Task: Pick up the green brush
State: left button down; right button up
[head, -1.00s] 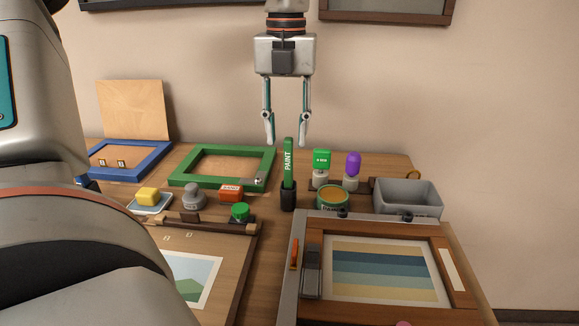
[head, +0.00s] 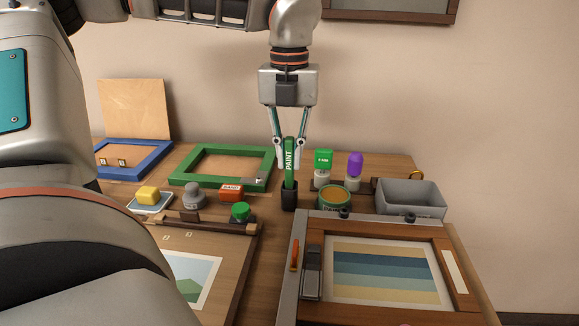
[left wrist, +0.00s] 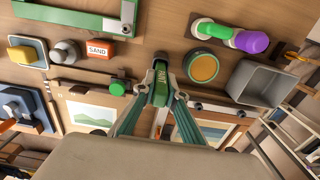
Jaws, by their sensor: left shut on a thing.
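The green brush (head: 289,160), marked PAINT, stands upright with its lower end at a dark holder (head: 289,197) on the table. My left gripper (head: 289,172) comes down from above and is shut on the brush, one finger on each side. In the left wrist view the brush (left wrist: 160,83) shows between the two fingertips of the gripper (left wrist: 160,98). Whether the brush's lower end is inside the holder or is part of it I cannot tell. My right gripper is not in view.
A green frame (head: 195,183) lies to the left. A green-topped bottle (head: 323,168), a purple-topped one (head: 354,169) and a round tin (head: 333,196) stand close on the right. A grey bin (head: 409,200) is farther right. A framed striped board (head: 385,272) lies in front.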

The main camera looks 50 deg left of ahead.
pick_arm(q)
notch_tip(320, 180, up, 20)
jog(key=p, duration=0.3)
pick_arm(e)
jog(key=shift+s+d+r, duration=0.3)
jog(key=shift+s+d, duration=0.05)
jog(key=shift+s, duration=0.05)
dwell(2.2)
